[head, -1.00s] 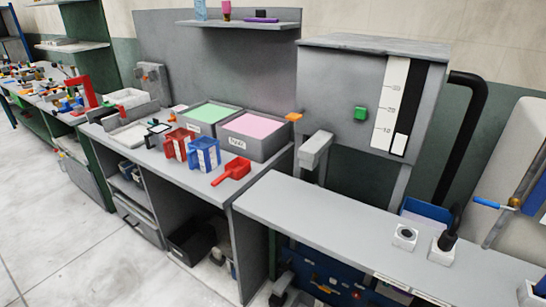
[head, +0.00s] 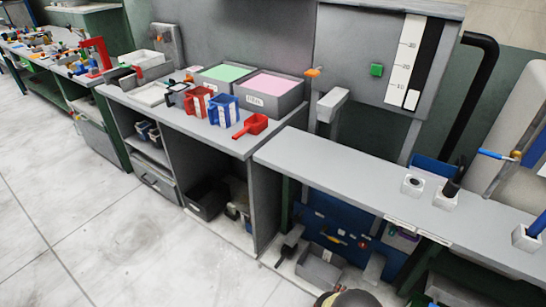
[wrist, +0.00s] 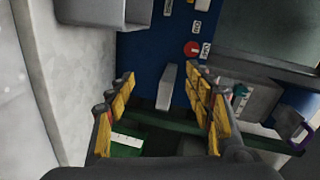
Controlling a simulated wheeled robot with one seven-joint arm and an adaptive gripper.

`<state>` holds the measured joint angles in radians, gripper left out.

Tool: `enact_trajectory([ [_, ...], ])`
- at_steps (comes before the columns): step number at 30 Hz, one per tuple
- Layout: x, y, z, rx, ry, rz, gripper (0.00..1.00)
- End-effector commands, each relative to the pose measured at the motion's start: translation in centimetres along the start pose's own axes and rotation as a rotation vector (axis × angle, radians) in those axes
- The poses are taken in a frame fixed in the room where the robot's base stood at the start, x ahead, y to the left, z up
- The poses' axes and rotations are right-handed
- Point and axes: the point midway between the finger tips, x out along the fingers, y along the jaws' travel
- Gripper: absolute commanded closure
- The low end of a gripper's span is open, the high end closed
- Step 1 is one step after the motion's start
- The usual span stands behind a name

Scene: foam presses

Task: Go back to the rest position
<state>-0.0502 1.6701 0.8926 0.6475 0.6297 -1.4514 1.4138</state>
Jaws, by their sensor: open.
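My gripper (wrist: 163,120) shows in the wrist view with its two yellow-padded fingers spread apart and nothing between them. Behind the gap are a blue panel (wrist: 150,68) and a grey pedal-like bar (wrist: 166,86). In the head view my gripper is not clearly seen; only a dark rounded part, which may be mine, shows at the bottom edge.
A grey bench (head: 340,187) runs across the right, with white blocks (head: 412,185) on it. A second bench holds a green-filled bin (head: 226,73), a pink-filled bin (head: 273,86), red and blue jugs and a red scoop (head: 252,126). The floor (head: 110,240) at left is clear.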

Motion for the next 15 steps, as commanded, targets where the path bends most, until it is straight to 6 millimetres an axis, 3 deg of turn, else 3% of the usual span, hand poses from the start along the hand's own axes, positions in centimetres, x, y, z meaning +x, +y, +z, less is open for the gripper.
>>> enact_trajectory([
  [7,-2.7,7.2,0.4,-0.202,-0.090,0.241,0.47],
  [12,-6.4,12.8,0.9,-0.396,-0.218,0.474,0.47],
  [15,-8.2,14.0,2.3,-0.528,-0.341,0.617,0.47],
])
